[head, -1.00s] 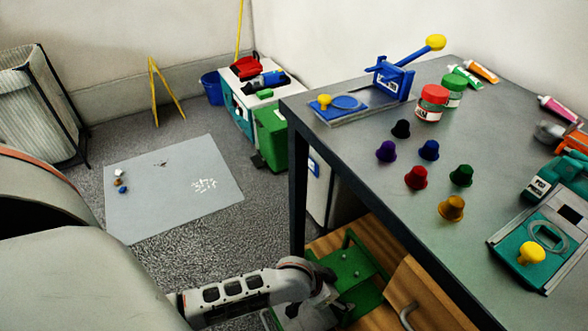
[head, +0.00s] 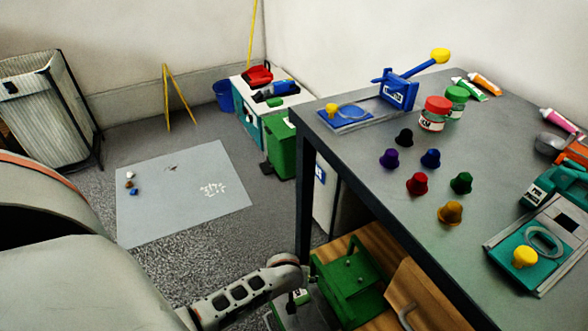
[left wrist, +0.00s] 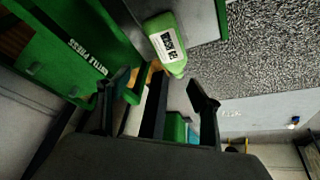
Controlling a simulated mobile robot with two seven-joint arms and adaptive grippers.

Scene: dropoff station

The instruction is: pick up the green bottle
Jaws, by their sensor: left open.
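The green bottle (left wrist: 167,43) shows in the left wrist view with a white label on its side. It lies beyond my fingers at the top centre, its cap end towards the lower right. My left gripper (left wrist: 160,92) is open, with one finger on each side and the bottle ahead of the gap, apart from both fingers. In the head view my left arm reaches in low beside the table; its fingers are hard to make out there. My right gripper is not in view.
A green bottle press (head: 348,275) stands on a wooden shelf under the dark table (head: 375,180), close to my left arm. Small coloured caps, jars and teal and blue devices stand on the tabletop. A grey mat (head: 175,215) lies on open floor.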

